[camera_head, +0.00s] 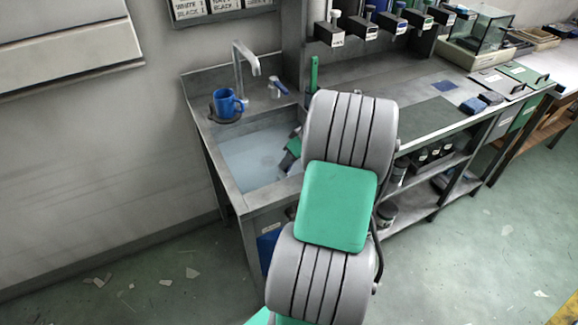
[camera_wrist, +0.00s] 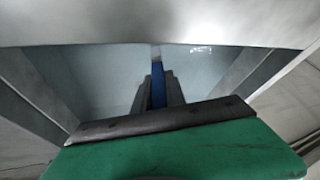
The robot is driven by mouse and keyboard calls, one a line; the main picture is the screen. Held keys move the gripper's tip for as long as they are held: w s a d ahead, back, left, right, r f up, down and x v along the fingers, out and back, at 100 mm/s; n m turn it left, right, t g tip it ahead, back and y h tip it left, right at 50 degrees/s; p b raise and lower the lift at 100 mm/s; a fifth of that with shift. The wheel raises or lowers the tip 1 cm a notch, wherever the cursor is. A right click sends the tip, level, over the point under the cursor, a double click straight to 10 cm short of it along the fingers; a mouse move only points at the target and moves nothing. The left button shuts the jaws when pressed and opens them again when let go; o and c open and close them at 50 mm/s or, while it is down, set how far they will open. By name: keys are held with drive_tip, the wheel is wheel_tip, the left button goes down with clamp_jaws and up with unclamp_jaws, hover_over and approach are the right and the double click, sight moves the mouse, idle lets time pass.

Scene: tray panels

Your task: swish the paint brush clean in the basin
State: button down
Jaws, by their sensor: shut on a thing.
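The basin (camera_head: 226,180) is a grey sink under a tap, with pale blue-grey water (camera_head: 245,158) in it; the water also fills the upper part of the wrist view. My gripper (camera_wrist: 158,92) is over the basin and its dark fingers are shut on the paint brush (camera_wrist: 158,72), which shows as a narrow blue strip with a paler grey end. In the head view only a green and dark part of the gripper (camera_head: 290,152) shows at the basin's right side; my arm hides the rest. I cannot tell whether the bristles are in the water.
A blue mug (camera_head: 227,102) stands on the basin's back-left ledge, beside the tap (camera_head: 243,65). A small blue-handled item (camera_head: 278,86) lies to the right of the tap. A counter (camera_head: 408,88) extends right, with labelled dispensers (camera_head: 365,28) along its back.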

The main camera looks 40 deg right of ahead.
drive_tip(key=shift+w+a, duration=0.15)
drive_tip(key=shift+a, duration=0.4)
drive_tip(key=shift+w+a, duration=0.15)
drive_tip(key=shift+a, duration=0.35)
idle(1.7)
wheel_tip(320, 180, up, 10)
drive_tip(key=p, duration=0.7)
drive_tip(key=shift+r, duration=0.1)
idle(1.1)
wheel_tip(320, 180, up, 14)
drive_tip(key=p, duration=1)
